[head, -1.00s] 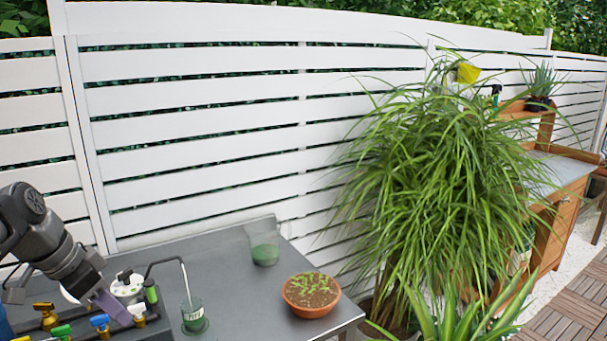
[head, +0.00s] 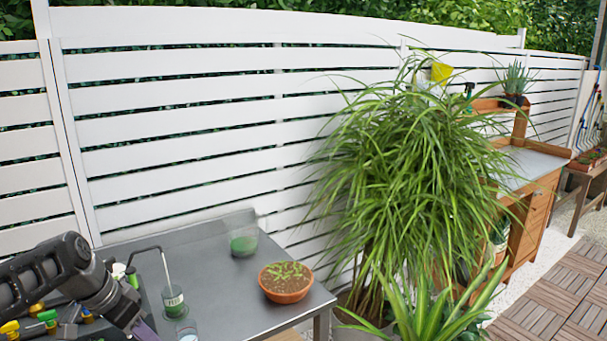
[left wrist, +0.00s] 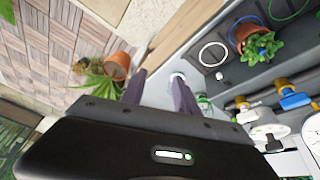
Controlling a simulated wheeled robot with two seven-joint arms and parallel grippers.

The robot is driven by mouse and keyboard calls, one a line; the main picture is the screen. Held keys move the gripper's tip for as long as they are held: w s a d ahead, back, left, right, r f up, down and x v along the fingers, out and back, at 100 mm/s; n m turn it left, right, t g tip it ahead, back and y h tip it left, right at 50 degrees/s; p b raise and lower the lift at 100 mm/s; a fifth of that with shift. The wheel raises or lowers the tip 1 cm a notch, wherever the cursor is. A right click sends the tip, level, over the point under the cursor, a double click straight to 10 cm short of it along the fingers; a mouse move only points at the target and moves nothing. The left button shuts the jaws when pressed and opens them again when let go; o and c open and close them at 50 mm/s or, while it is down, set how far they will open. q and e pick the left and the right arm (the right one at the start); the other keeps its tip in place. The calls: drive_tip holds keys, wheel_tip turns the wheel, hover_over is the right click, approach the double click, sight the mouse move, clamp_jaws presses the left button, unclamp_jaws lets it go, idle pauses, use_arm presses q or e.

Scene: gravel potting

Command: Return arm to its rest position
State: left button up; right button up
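My left arm comes in from the left in the head view. Its gripper (head: 143,329) is at the bottom edge, over the front of the grey table (head: 215,295), and is partly cut off. In the left wrist view my left gripper (left wrist: 159,78) has its two fingers apart, with nothing seen held between them. My right gripper is in neither view.
A glass jar with green contents (head: 173,303), another glass (head: 187,331), a tinted container (head: 243,243) and a terracotta bowl with seedlings (head: 286,282) stand on the table. Colored valves (left wrist: 290,100) lie near my gripper. Tall plants (head: 410,180) stand right of the table.

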use_arm(q)
drive_tip(key=s+d+f+n+g, duration=0.1)
drive_tip(key=d+f, duration=0.5)
drive_tip(key=f, duration=0.4)
drive_tip(key=s+d+f+n+h, duration=0.1)
drive_tip(key=s+d+f, duration=0.1)
drive_tip(key=d+f, duration=0.5)
drive_tip(key=s+d+f+n+g, duration=0.1)
drive_tip(key=d+f, duration=0.3)
drive_tip(key=f, duration=0.8)
drive_tip(key=s+d+f+n, duration=0.2)
drive_tip(key=s+d+f, duration=0.3)
drive_tip(key=s, duration=0.4)
drive_tip(key=s+d+f+n, duration=0.2)
drive_tip(key=s+d+f, duration=0.3)
drive_tip(key=s, duration=0.4)
drive_tip(key=shift+s+d+f+g+h, duration=0.15)
drive_tip(key=shift+s+d+g+h, duration=0.1)
drive_tip(key=shift+d+g+h, duration=0.2)
drive_tip(key=shift+a, duration=0.1)
